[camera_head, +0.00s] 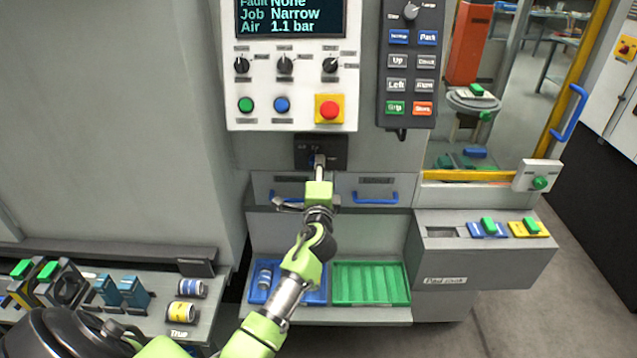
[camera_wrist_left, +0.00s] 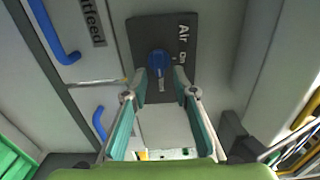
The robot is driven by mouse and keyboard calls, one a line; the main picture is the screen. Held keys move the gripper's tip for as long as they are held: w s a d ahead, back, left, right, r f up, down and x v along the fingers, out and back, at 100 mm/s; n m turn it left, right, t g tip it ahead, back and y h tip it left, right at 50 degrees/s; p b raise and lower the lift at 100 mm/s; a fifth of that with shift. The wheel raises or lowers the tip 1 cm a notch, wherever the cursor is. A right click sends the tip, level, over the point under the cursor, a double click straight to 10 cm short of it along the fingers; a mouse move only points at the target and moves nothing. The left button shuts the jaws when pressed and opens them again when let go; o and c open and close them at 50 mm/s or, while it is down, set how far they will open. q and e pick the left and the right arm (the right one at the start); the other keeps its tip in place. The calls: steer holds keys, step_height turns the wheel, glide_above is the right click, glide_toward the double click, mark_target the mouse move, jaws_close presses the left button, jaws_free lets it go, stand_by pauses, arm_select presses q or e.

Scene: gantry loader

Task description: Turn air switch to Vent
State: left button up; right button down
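The air switch is a blue knob (camera_wrist_left: 160,63) on a dark plate (camera_wrist_left: 181,27) marked "Air" and "On" in the left wrist view. In the head view the dark plate (camera_head: 335,153) sits below the white control panel, and my arm hides most of the knob. My left gripper (camera_wrist_left: 160,77) has its two fingers apart, one on each side of the knob. The tips are close to it, with a small gap seeming to show on each side. The Vent label and the knob's exact pointing cannot be read. My right gripper is not in view.
The panel screen (camera_head: 292,17) reads "Air 1.1 bar". Two drawers with blue handles (camera_head: 367,197) are just below the switch. A blue tray (camera_head: 257,293) and a green tray (camera_head: 371,268) are lower down. A door with a blue handle (camera_head: 570,112) stands at the right.

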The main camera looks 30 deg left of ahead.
arm_select(q)
steer(key=v, duration=1)
steer(key=shift+s, duration=0.3)
